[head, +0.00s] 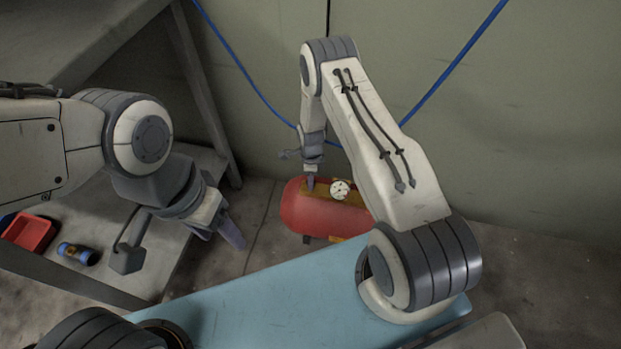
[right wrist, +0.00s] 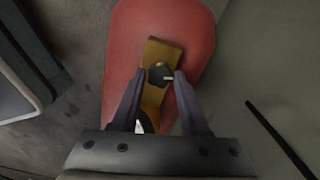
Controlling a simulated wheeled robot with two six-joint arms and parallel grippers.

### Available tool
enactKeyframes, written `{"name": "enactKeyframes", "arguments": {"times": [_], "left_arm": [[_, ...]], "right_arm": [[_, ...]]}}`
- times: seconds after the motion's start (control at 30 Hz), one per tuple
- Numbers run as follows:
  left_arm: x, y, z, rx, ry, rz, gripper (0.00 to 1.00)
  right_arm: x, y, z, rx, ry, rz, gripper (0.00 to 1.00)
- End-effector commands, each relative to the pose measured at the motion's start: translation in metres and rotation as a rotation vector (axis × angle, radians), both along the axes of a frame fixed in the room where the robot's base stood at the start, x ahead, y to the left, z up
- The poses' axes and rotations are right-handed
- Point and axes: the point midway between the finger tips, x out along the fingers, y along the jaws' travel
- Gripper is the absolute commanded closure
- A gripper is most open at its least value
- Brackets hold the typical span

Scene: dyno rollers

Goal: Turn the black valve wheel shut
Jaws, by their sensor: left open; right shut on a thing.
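The black valve wheel (right wrist: 159,73) shows in the right wrist view as a small dark knob on the yellow plate (right wrist: 156,100) of the red tank (right wrist: 190,35). My right gripper (right wrist: 158,80) is shut on the wheel, with one finger on each side of it. In the head view my right gripper (head: 310,184) reaches down to the left part of the red tank (head: 315,215) and hides the wheel. My left gripper (head: 222,232) is open and empty, beside the low bench and apart from the tank.
A white gauge (head: 340,189) stands on the tank, right of my right gripper. A low grey bench (head: 185,255) at left holds a red tray (head: 30,232) and a blue can (head: 77,253). Blue hoses (head: 240,65) hang along the wall. Bare floor surrounds the tank.

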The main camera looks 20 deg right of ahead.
Motion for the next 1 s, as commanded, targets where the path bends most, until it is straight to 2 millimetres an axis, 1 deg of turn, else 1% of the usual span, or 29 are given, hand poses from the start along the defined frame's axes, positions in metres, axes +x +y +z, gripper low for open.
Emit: {"name": "enactKeyframes", "arguments": {"times": [0.2,0.4,0.97,1.0], "left_arm": [[0.0,0.0,0.0011,0.0,0.0,0.0,0.41],[0.0,0.0,0.0015,0.0,0.0,0.0,0.41],[0.0,0.0,0.0015,0.0,0.0,0.0,0.41],[0.0,0.0,0.0015,0.0,0.0,0.0,0.41]], "right_arm": [[0.002,-0.0003,0.0007,0.0,-0.005,-0.13,1.0],[0.0022,-0.0002,0.0006,0.0,-0.005,-0.2,1.0],[0.0025,-0.0003,0.0007,0.0,-0.007,-0.231,1.0],[0.0026,-0.0003,0.0007,0.0,-0.007,-0.231,0.48]]}}
